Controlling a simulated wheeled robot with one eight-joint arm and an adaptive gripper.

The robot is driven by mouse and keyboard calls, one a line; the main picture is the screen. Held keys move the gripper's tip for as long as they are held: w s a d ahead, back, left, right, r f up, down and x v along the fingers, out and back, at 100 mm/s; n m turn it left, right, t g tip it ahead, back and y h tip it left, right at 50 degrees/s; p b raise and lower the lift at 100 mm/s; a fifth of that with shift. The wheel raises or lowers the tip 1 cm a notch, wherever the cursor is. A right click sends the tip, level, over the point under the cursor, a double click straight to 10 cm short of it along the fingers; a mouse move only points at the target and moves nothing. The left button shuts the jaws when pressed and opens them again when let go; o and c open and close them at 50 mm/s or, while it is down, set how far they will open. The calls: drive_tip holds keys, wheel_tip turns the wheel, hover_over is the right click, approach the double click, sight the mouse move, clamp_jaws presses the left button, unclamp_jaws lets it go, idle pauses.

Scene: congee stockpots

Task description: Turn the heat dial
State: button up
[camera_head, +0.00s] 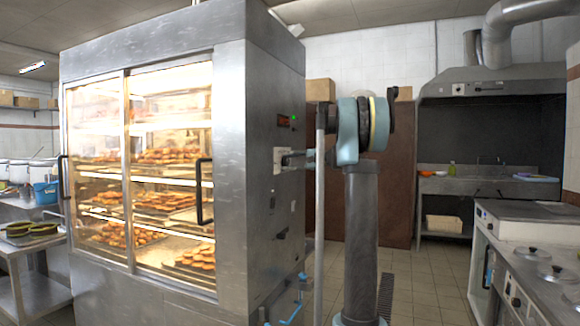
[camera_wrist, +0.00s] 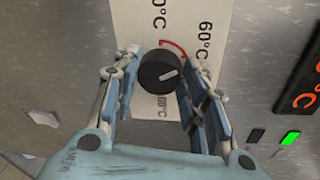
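The heat dial (camera_wrist: 158,71) is a round black knob with a light pointer line, on a white label plate (camera_wrist: 175,20) with a red arc and temperature marks. In the wrist view the pointer line points to the right and slightly up. The plate also shows on the steel cabinet's side in the head view (camera_head: 279,160). My gripper (camera_wrist: 161,52) has its two fingers apart, one on each side of the dial and very near it. Whether the pads touch the dial cannot be told. In the head view my gripper (camera_head: 292,159) reaches the plate, and the dial is hidden.
The steel cabinet (camera_head: 275,80) has lit glass doors with trays of food inside. A display (camera_wrist: 302,85) and a green switch (camera_wrist: 290,138) are right of the dial. A steel counter with lids (camera_head: 538,254) stands at the right. Tiled floor (camera_head: 430,285) between is clear.

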drive_tip(key=o, duration=0.4)
drive_tip(key=shift+w+f, duration=0.1)
drive_tip(key=shift+f, duration=0.05)
drive_tip(key=v, duration=1.2)
